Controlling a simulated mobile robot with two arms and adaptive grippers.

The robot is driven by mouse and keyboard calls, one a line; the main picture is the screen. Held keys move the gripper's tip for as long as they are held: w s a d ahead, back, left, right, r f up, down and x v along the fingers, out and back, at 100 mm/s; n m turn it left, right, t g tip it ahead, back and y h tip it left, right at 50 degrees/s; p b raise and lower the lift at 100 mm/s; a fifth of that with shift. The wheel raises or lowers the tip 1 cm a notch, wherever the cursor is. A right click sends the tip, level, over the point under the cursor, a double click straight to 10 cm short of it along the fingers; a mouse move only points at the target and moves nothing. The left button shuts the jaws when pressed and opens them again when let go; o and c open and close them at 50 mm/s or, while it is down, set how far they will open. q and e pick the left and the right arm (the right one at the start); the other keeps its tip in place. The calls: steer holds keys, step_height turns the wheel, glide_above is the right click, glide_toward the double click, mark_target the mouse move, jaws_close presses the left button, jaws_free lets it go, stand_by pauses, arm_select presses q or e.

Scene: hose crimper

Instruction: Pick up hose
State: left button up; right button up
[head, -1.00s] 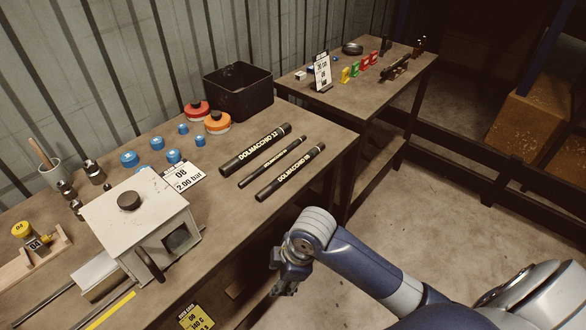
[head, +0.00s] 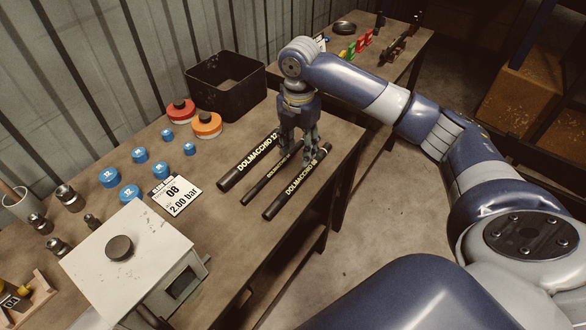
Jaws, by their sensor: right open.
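Three black hoses lie side by side on the wooden table. The thick left hose (head: 240,168) reads DOLMACCHIO 12. A thinner hose (head: 262,182) lies in the middle. The right hose (head: 290,190) also carries DOLMACCHIO lettering. My right gripper (head: 297,158) points down over the far part of the hoses, its fingers open around the middle and right ones as seen from here. It hides part of the middle hose. I cannot tell whether the fingers touch any hose. My left gripper is out of view.
A white crimper box (head: 119,270) stands at the front left. A black bin (head: 226,84), red and orange round containers (head: 207,124), blue caps (head: 130,192) and a 2.00 bar card (head: 176,194) are left of the hoses. A second table (head: 400,68) stands behind.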

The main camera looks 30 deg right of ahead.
mark_target(301, 175)
steer(key=f, duration=0.1)
steer(key=s+f, duration=0.1)
steer(key=f, duration=0.1)
steer(key=shift+s+f+p, duration=0.2)
steer(key=shift+f+p, duration=0.05)
steer(key=shift+p, duration=0.1)
step_height(301, 175, down, 4)
steer(key=shift+d+f+p, duration=0.1)
steer(key=shift+f+p, duration=0.15)
steer(key=shift+p, duration=0.65)
steer(key=shift+w+f, duration=0.1)
steer(key=shift+f, duration=0.3)
steer(key=shift+c, duration=0.5)
steer(key=c, duration=0.4)
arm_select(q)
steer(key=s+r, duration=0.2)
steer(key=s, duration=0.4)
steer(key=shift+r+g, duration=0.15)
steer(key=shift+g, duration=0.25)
arm_select(e)
jaws_close()
